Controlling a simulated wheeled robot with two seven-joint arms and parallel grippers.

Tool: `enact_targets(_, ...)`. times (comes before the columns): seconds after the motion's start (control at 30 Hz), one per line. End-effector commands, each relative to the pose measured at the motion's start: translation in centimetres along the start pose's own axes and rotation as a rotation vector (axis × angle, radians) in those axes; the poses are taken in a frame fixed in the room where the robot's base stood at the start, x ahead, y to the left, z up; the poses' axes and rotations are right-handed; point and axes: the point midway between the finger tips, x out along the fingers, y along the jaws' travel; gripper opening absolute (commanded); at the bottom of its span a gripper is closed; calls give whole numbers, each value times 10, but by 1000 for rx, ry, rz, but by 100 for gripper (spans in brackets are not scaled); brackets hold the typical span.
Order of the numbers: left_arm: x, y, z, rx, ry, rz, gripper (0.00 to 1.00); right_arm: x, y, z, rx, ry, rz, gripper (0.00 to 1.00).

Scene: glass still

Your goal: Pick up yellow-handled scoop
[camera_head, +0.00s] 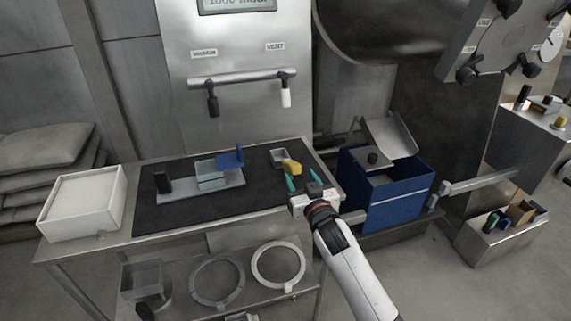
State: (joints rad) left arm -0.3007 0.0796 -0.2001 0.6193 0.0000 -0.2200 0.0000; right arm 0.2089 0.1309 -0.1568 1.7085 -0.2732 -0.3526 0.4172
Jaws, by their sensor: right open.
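The yellow-handled scoop (291,167) lies on the dark mat at the right part of the table. Its handle is yellow and its metal pan (279,156) points to the back left. My right gripper (303,184) is open, with its teal fingertips on either side of the near end of the yellow handle. I cannot tell whether the fingers touch the handle. My left gripper is not in view.
A metal stand with a blue part (230,158) sits mid-mat (200,212). A white box (83,203) stands at the table's left end. A blue bin (395,200) with a raised metal lid stands right of the table.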

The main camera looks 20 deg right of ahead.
Motion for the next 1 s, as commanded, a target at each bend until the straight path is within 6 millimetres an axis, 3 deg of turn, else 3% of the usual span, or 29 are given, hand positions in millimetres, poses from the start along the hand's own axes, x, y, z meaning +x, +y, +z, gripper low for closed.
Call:
enact_targets(0.4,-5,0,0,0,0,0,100,49,8,2,-1,0,1,53)
enact_targets(0.7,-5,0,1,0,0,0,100,54,8,1,0,1,1,53)
enact_targets(1.0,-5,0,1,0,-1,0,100,54,8,1,0,1,1,5)
